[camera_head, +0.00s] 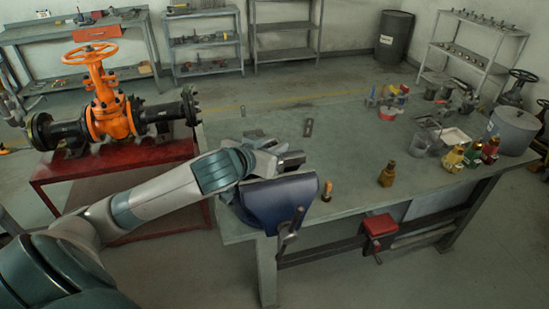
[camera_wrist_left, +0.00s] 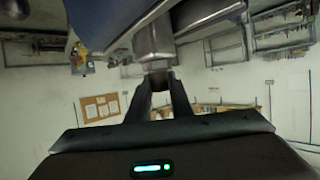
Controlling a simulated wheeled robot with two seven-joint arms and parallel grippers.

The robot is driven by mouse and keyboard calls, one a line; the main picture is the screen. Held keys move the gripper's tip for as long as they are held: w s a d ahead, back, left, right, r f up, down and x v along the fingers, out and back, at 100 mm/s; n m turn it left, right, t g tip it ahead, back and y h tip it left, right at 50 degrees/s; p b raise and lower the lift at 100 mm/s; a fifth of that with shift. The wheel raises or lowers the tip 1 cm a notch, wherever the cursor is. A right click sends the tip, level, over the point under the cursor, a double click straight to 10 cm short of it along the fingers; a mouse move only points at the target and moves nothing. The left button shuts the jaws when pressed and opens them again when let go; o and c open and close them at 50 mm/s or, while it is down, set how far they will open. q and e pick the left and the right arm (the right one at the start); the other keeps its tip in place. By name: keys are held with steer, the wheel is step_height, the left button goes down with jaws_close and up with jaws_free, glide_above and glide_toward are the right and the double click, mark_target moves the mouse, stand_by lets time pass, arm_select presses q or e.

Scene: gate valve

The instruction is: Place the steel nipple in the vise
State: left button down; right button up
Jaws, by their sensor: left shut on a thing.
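The blue vise (camera_head: 275,203) is fixed at the near left corner of the grey workbench. My left gripper (camera_head: 289,159) is just above the vise's jaws. In the left wrist view its two dark fingers (camera_wrist_left: 159,78) are shut on the lower end of the steel nipple (camera_wrist_left: 154,42), a shiny round piece. The blue vise body and its grey jaw (camera_wrist_left: 125,25) show close beside the nipple at the top. I cannot tell whether the nipple touches the jaws. In the head view the nipple is hidden at the gripper. My right gripper is not in view.
A small orange-topped fitting (camera_head: 326,191) and a brass fitting (camera_head: 387,175) stand right of the vise. Colored bottles and a grey pot (camera_head: 510,130) crowd the bench's right end. An orange gate valve (camera_head: 108,115) stands on a red table (camera_head: 120,165) at left.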

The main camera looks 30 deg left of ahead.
arm_select(q)
steer(key=shift+f+p, duration=0.45)
steer(key=shift+f, duration=1.45)
steer(key=shift+f, duration=0.15)
steer(key=c, duration=1.6)
jaws_free()
